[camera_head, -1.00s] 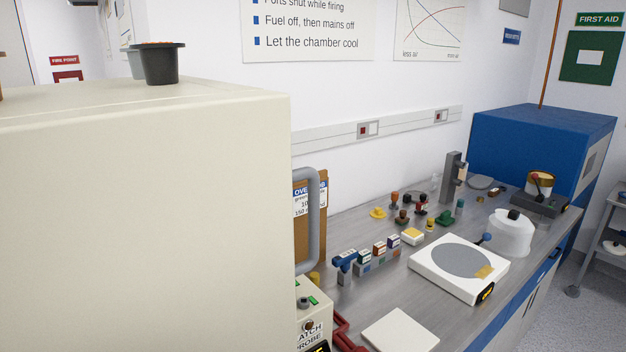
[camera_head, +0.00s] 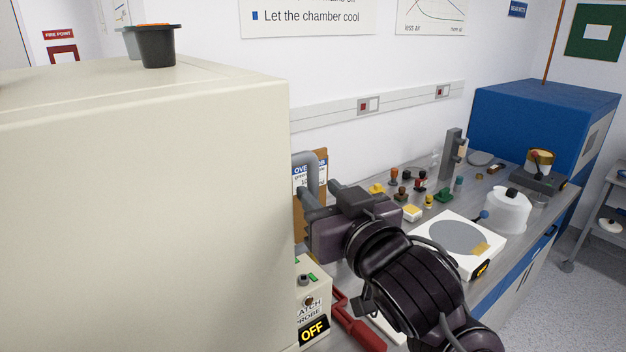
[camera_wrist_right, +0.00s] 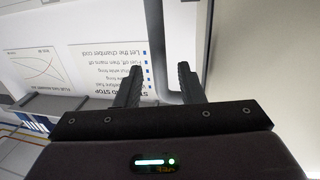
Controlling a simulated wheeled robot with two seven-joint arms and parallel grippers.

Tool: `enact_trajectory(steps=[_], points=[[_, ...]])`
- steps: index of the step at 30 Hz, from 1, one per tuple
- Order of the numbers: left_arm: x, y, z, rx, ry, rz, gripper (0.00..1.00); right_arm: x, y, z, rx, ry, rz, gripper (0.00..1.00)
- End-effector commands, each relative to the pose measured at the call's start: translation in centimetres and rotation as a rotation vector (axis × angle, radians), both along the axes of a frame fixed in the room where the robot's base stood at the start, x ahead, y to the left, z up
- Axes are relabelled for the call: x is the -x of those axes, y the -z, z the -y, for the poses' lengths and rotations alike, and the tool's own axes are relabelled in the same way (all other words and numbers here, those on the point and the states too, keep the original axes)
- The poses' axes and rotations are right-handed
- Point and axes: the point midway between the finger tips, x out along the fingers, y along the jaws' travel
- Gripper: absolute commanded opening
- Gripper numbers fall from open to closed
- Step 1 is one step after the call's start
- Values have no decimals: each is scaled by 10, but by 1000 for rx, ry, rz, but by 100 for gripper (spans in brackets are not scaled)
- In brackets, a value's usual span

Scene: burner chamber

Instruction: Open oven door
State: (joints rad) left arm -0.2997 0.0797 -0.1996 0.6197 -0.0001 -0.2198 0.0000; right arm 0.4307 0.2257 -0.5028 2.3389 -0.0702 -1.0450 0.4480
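The oven (camera_head: 140,200) is the large cream box filling the left of the head view. Its door looks shut. A grey bar handle (camera_head: 316,168) stands out from its right-hand side; its lower part is hidden behind my right gripper. My right gripper (camera_head: 305,205) is at the handle, with its fingers pointing toward the oven. In the right wrist view the fingers (camera_wrist_right: 160,85) are apart, and the handle (camera_wrist_right: 154,40) passes between them with gaps on both sides. My left gripper is in neither view.
A control box (camera_head: 313,305) reading OFF sits below the handle, with a red-handled tool (camera_head: 358,330) beside it. A hotplate (camera_head: 458,240) and several small items stand on the grey bench to the right. A dark pot (camera_head: 158,47) stands on the oven.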

Motion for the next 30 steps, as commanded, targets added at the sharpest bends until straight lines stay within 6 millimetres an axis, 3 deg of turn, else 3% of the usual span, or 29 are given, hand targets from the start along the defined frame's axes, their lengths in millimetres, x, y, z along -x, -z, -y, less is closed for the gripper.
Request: enact_trajectory(steps=[7,17,26,30], points=[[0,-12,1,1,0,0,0,-30,-2,-13,3,2,-1,35],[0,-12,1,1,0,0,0,-35,0,-16,1,1,0,35],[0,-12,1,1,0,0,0,-35,0,-15,1,2,0,0],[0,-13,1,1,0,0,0,-35,0,-15,1,2,0,0]])
